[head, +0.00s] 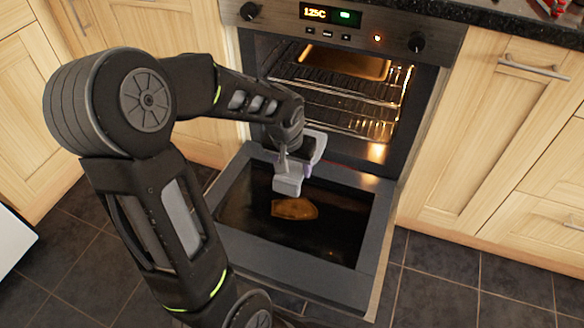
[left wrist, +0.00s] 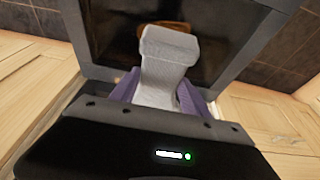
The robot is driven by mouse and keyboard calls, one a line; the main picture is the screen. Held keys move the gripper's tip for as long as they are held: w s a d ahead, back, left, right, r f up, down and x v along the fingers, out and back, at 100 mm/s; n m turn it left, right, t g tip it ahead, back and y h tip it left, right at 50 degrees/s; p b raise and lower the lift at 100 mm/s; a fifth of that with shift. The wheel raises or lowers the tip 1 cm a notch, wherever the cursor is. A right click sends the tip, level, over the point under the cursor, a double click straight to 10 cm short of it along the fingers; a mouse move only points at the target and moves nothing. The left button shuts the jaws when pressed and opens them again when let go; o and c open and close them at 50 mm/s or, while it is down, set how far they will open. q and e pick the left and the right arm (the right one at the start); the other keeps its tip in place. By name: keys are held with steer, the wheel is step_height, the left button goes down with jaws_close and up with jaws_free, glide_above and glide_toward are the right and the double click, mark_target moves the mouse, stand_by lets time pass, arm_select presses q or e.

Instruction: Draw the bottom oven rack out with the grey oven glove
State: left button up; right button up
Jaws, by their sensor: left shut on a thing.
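My left gripper (head: 301,160) is shut on the grey oven glove (head: 288,186). The glove hangs from it above the lowered oven door (head: 335,280), in front of the oven opening. In the left wrist view the pale grey glove (left wrist: 167,60) sits between the two purple fingers. The bottom oven rack (head: 345,124) is low inside the lit oven, behind the gripper, and my gripper is apart from it. My arm and gripper cover the left part of the rack. My right gripper is not in view.
A higher rack (head: 340,86) and an orange-brown tray (head: 345,64) are in the oven above. A brown patch (head: 294,208) shows on the door glass, perhaps a reflection. The control panel (head: 340,22) reads 125C. Wooden cupboards (head: 490,120) flank the oven; dark floor tiles are clear at right.

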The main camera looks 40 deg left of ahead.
mark_target(313, 134)
arm_select(q)
steer(key=w+a, duration=0.1)
steer(key=w, duration=0.3)
steer(key=w+a+f, duration=0.1)
steer(key=w+a, duration=0.1)
steer(key=w, duration=0.3)
steer(key=w+a+f, duration=0.1)
steer(key=w+a, duration=0.1)
steer(key=w, duration=0.3)
steer(key=shift+f, duration=0.25)
steer(key=shift+f+b, duration=0.45)
steer(key=shift+f, duration=0.25)
steer(key=shift+w+f+b, duration=0.1)
steer(key=shift+f+b, duration=0.25)
steer(key=shift+f, duration=0.35)
steer(key=shift+s+d+b, duration=0.1)
steer(key=shift+s+d, duration=0.25)
steer(key=shift+s, duration=0.6)
steer(key=shift+s+d+b, duration=0.15)
steer(key=shift+s+d, duration=0.15)
steer(key=shift+s, duration=0.65)
steer(key=shift+s+d+b, duration=0.1)
steer(key=shift+s+d, duration=0.25)
steer(key=shift+s, duration=0.6)
steer(key=s+d, duration=0.2)
steer(key=s, duration=0.3)
steer(key=shift+s+b, duration=0.3)
steer(key=shift+s, duration=0.15)
